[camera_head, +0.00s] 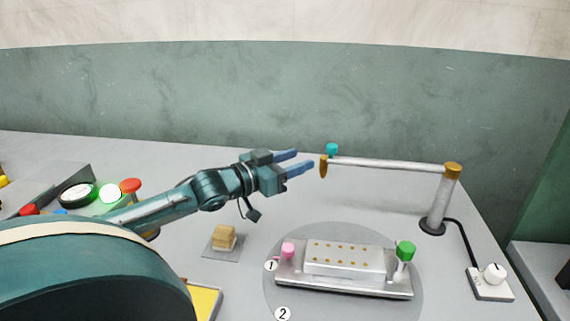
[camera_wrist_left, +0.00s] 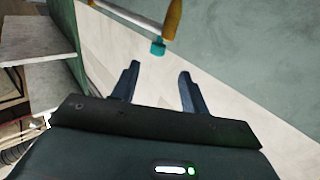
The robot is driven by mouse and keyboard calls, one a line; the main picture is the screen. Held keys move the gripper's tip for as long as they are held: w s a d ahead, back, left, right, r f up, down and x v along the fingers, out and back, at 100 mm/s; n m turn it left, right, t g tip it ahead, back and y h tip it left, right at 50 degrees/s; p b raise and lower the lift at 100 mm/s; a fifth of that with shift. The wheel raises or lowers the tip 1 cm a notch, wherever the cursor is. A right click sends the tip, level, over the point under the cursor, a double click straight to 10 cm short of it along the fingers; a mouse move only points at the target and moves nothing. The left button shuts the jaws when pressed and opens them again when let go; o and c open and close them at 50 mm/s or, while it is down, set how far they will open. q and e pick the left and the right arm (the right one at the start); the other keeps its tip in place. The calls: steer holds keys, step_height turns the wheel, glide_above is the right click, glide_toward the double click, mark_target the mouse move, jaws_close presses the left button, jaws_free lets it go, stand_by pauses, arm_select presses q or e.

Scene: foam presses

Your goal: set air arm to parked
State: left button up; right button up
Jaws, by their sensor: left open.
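The air arm (camera_head: 390,164) is a silver bar on an upright post with a dark base, at the right of the table. Its free end has a brass nozzle (camera_head: 323,167) and a teal knob (camera_head: 332,149), and it reaches left above the table behind the press. The knob also shows in the left wrist view (camera_wrist_left: 157,48), beyond the fingertips, beside the brass nozzle (camera_wrist_left: 172,19). My left gripper (camera_head: 306,161) is open and empty, just left of the nozzle and apart from it. Its two blue fingers also show in the left wrist view (camera_wrist_left: 159,72). My right gripper is not in view.
A silver press block (camera_head: 345,261) with a pink knob (camera_head: 288,250) and a green knob (camera_head: 405,250) sits on a round grey plate. A tan foam block (camera_head: 224,238) is left of it. A white dial box (camera_head: 491,283) stands at right. Buttons (camera_head: 130,186) are at left.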

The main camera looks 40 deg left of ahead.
arm_select(q)
steer(key=shift+v, duration=1.15)
